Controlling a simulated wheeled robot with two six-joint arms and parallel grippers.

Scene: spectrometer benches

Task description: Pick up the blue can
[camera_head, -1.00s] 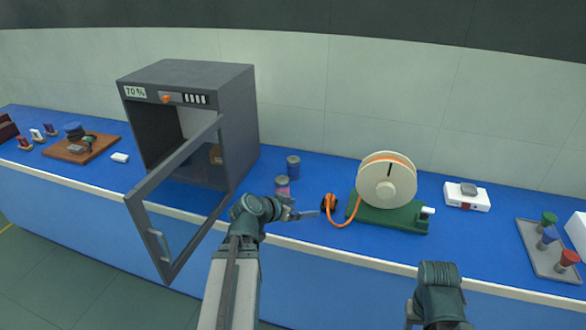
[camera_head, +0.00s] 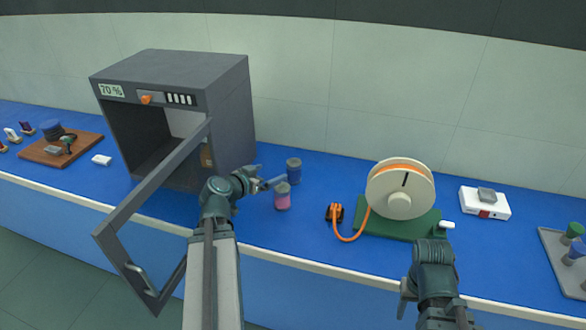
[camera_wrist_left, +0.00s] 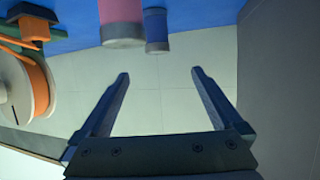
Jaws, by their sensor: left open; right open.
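The blue can (camera_head: 293,173) with grey ends stands upright on the blue bench top, just behind the pink can (camera_head: 282,198). My left gripper (camera_head: 270,181) is in front and to the left of the blue can, close to both cans, open and empty. In the left wrist view the blue can (camera_wrist_left: 156,28) shows beyond the two spread fingers (camera_wrist_left: 160,74), with the pink can (camera_wrist_left: 121,22) beside it. The fingers appear apart from both cans. My right gripper (camera_head: 404,302) is low at the bottom right, open, partly hidden by its own wrist.
A grey oven-like box (camera_head: 225,110) with its door (camera_head: 150,205) swung open stands left of the cans. A cable reel (camera_head: 400,188) on a green base, with an orange cable and black plug (camera_head: 334,213), stands to the right. A white box (camera_head: 485,203) lies further right.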

